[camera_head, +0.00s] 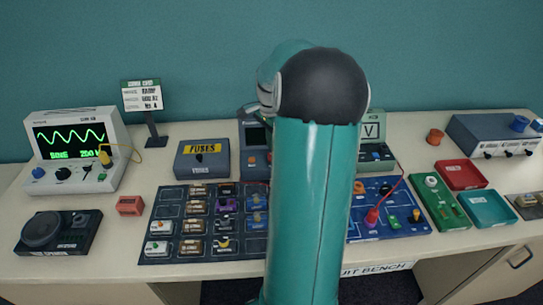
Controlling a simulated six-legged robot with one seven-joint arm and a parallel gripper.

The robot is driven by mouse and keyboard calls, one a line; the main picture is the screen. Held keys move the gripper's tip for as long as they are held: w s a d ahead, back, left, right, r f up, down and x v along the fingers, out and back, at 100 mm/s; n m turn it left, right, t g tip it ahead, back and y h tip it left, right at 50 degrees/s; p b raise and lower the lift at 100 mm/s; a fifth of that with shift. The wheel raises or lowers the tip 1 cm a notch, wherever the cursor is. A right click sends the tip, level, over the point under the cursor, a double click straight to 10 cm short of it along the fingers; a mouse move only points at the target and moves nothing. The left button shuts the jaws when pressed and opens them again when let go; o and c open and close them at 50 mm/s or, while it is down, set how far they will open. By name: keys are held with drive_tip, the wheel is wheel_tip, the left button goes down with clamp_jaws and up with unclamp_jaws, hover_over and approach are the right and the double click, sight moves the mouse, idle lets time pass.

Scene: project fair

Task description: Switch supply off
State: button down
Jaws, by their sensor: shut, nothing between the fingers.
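My teal arm (312,210) with its dark round joint (322,86) rises through the middle of the view. My gripper does not show. A device with a dark screen and an orange lower part (255,148) stands behind the arm, partly hidden. To the right of the arm, a device with a pale display marked V (371,131) is also partly hidden. A grey-blue box (480,130) with blue knobs on top and dark knobs in front stands at the back right. No readable label tells which is the supply, and no switch position can be made out.
An oscilloscope (75,150) stands at the left behind a black speaker-like unit (58,232). A fuses box (202,160), a dark component board (165,203), a blue board (405,220) with a red lead, and red (462,176) and teal (490,210) trays crowd the bench.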

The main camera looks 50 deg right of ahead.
sight(270, 154)
drive_tip(key=shift+r, duration=2.15)
drive_tip(key=w+a+r+n+t+h, duration=0.1)
drive_tip(key=a+r+n, duration=0.35)
drive_tip(key=a, duration=0.65)
drive_tip(key=w+a+r+n+t+h, duration=0.1)
drive_tip(key=w+a+r+n, duration=0.3)
drive_tip(key=a, duration=0.7)
drive_tip(key=s+a+n+t+y, duration=0.1)
drive_tip(key=s+a+n, duration=0.5)
drive_tip(key=a, duration=0.3)
drive_tip(key=s+a+f+n+t+y, duration=0.1)
drive_tip(key=s+a+n+t, duration=0.1)
drive_tip(key=s+a+n, duration=0.4)
drive_tip(key=a+n, duration=0.1)
drive_tip(key=a, duration=0.3)
drive_tip(key=shift+s+a+f+t, duration=0.2)
drive_tip(key=shift+s+t, duration=0.1)
drive_tip(key=shift+s, duration=0.15)
